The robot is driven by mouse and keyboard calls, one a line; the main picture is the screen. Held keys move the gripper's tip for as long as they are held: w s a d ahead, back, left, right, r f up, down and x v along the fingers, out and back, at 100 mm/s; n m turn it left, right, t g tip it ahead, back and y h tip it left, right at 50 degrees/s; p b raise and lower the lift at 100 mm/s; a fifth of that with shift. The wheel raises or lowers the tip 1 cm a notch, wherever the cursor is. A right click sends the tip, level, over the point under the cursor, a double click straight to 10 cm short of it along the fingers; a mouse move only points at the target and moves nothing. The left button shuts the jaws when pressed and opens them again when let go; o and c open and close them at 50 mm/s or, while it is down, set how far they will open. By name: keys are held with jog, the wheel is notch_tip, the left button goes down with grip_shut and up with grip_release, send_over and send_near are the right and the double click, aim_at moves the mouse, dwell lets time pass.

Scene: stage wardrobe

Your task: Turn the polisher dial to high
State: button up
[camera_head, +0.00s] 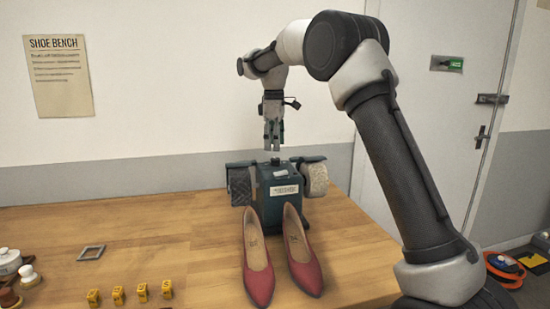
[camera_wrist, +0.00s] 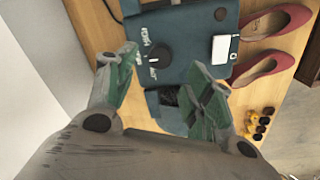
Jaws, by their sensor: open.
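The teal polisher (camera_head: 284,208) stands on the bench with a buffing wheel at each side. Its top face (camera_wrist: 195,28) fills the upper middle of the wrist view. I cannot tell which setting the pointer marks. My gripper (camera_head: 272,143) hangs pointing down just above the polisher's top, apart from it. In the wrist view my gripper (camera_wrist: 164,66) is open and empty, its fingers on either side of the dial's line.
Red shoes (camera_head: 273,262) stand in front of the polisher. The wall is close behind; the bench left of the polisher is clear.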

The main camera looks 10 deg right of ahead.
aim_at(275, 159)
notch_tip(275, 159, down, 6)
jog(key=shift+w+r, duration=0.1)
jog(key=shift+w, duration=0.05)
jog(key=c, duration=1)
jog(key=shift+m, duration=0.4)
jog(key=m, duration=1.1)
jog(key=shift+w+g, duration=0.1)
jog(key=shift+g, duration=0.2)
jog(key=shift+r, duration=0.1)
